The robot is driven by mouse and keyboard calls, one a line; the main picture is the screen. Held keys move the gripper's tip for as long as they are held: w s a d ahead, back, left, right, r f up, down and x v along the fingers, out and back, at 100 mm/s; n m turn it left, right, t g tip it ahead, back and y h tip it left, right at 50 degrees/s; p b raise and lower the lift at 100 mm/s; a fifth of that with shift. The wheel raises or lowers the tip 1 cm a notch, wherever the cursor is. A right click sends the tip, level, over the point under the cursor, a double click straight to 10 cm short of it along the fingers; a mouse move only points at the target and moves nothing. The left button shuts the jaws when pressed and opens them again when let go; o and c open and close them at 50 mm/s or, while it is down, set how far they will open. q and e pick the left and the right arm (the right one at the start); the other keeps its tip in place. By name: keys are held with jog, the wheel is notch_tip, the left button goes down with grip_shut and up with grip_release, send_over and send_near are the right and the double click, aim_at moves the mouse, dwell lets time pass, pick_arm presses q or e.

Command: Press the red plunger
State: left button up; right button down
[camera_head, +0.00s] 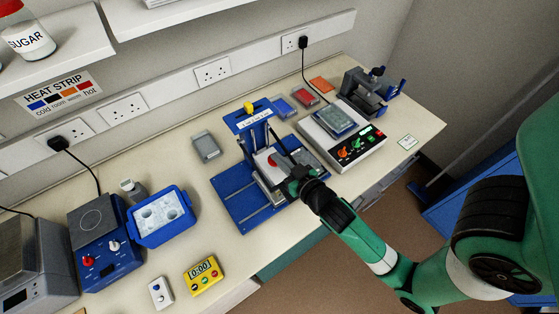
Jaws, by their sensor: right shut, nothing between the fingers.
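The red plunger (272,159) shows as a small red patch inside the blue pipetting stand (235,207) at the bench's middle. Part of it is hidden by the stand's uprights and my right gripper. My right gripper (283,158) is shut and empty. Its tips reach into the stand from the right, close beside the plunger in the picture; I cannot tell whether they touch it. My left gripper is not in view.
A shaker with a plate (374,153) stands right of the stand. A blue ice box (158,242) and a yellow timer (203,275) are on the left. A grey plate (206,147) lies behind the stand.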

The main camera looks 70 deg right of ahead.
jog(key=shift+f, duration=0.15)
notch_tip(320, 180, down, 3)
jog(key=shift+r+b, duration=0.2)
jog(key=shift+b, duration=0.85)
jog(key=shift+r, duration=0.2)
notch_tip(320, 180, up, 4)
jog(key=p, duration=0.4)
jog(key=v, duration=1)
jog(key=shift+b, duration=0.45)
